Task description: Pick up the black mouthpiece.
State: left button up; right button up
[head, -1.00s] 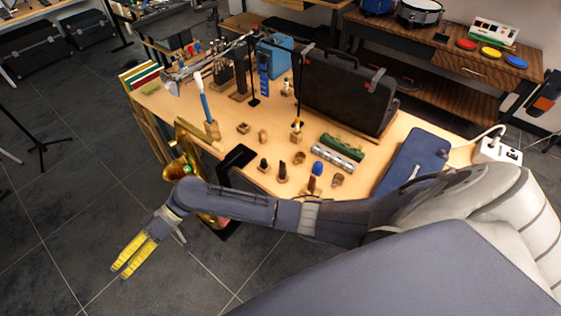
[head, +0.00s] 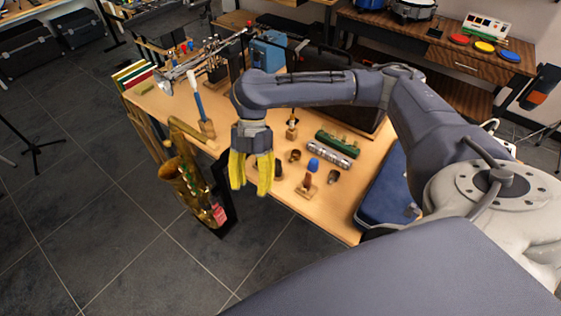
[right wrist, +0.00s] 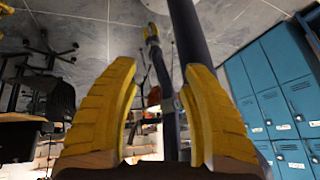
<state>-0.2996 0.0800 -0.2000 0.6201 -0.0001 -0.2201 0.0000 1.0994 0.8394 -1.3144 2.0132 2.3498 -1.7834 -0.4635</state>
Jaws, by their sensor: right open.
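My right gripper (head: 251,190) is open and empty, with its yellow fingers pointing down over the front edge of the table (head: 325,224). In the right wrist view its two fingers (right wrist: 162,70) stand wide apart with nothing between them. The black mouthpiece cannot be made out for sure; the gripper covers part of the row of small pieces at the front. A small dark upright piece (head: 278,170) shows just right of the fingers; I cannot tell whether it is the mouthpiece.
A blue-capped piece (head: 313,164) on a wooden block, a small cup (head: 333,177) and a silver harmonica (head: 333,151) lie to the right. A brass saxophone (head: 194,190) stands left of the table front. A blue case (head: 385,194) is at the right.

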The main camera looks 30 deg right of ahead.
aim_at(278, 163)
jog(key=w+d+r+n+t+h, duration=0.2)
jog(key=w+d+r, duration=0.1)
jog(key=w+d, duration=0.3)
jog(key=w+d+r+n+t+h, duration=0.1)
jog(key=w+d+r+t+h, duration=0.2)
jog(key=d, duration=0.5)
jog(key=shift+y, duration=0.4)
jog(key=shift+f, duration=8.55)
grip_shut()
